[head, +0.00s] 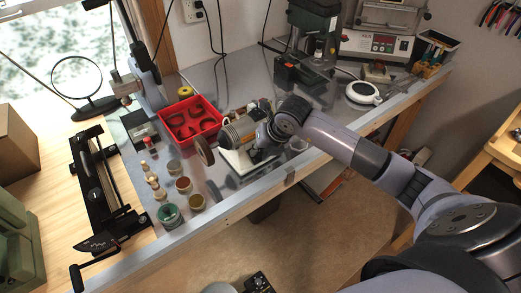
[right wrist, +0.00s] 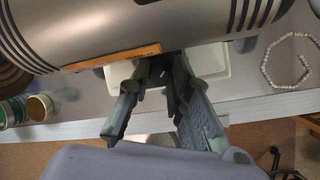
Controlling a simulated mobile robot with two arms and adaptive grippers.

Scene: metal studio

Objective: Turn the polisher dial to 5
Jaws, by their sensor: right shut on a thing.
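The polisher (head: 237,132) is a grey and tan motor with a round wheel (head: 204,150) on its left end, standing on a white base on the metal bench. Its striped grey body (right wrist: 130,30) fills the top of the right wrist view. My right gripper (head: 262,138) is at the polisher's front right. In the right wrist view its fingers (right wrist: 168,72) reach under the body's lower edge and are shut on a small part there, at the dial. The dial and its numbers are hidden by the fingers and body. My left gripper is out of view.
A red tray (head: 190,121) is behind the polisher. Several jars, including a green one (head: 169,215), stand at the left. A drill press (head: 306,60) stands at the back. A bead string (right wrist: 288,62) lies on the bench at right.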

